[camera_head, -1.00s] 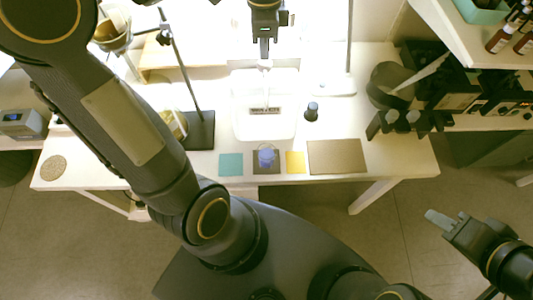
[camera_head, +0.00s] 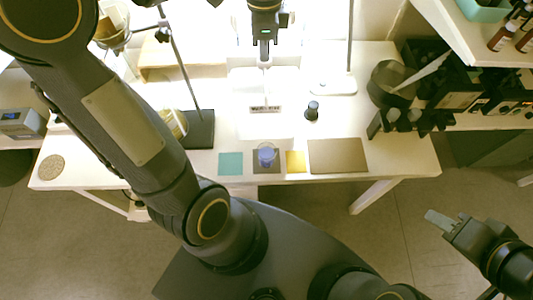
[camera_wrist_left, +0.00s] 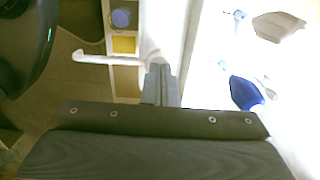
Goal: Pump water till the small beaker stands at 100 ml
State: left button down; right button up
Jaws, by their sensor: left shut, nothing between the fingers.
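The small beaker (camera_head: 266,155) looks clear with blue in it and stands on a dark square mat near the table's front edge. Its level is too small to read. It also shows in the left wrist view (camera_wrist_left: 121,18). Behind it stands a pale, translucent water container (camera_head: 250,123) with a white pump (camera_head: 266,68) on top. In the wrist view the pump's white spout (camera_wrist_left: 100,60) reaches left. My left gripper (camera_head: 265,57) is shut and empty, its tips right at the pump head. My right gripper (camera_head: 440,218) hangs off the table at lower right; its jaw state is unclear.
Teal (camera_head: 231,163) and yellow (camera_head: 295,161) mats flank the beaker, with a brown mat (camera_head: 337,156) further right. A small dark bottle (camera_head: 312,110) stands right of the container. A stand with a dark base (camera_head: 200,130) is at left.

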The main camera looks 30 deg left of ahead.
pick_arm(q)
jog(key=shift+f+b, duration=0.45)
jog(key=shift+f, duration=0.3)
jog(key=shift+r, duration=0.1)
jog(key=shift+r+p, duration=1.3)
notch_tip(320, 180, up, 6)
jog(key=p, duration=0.5)
jog(key=shift+p, duration=0.35)
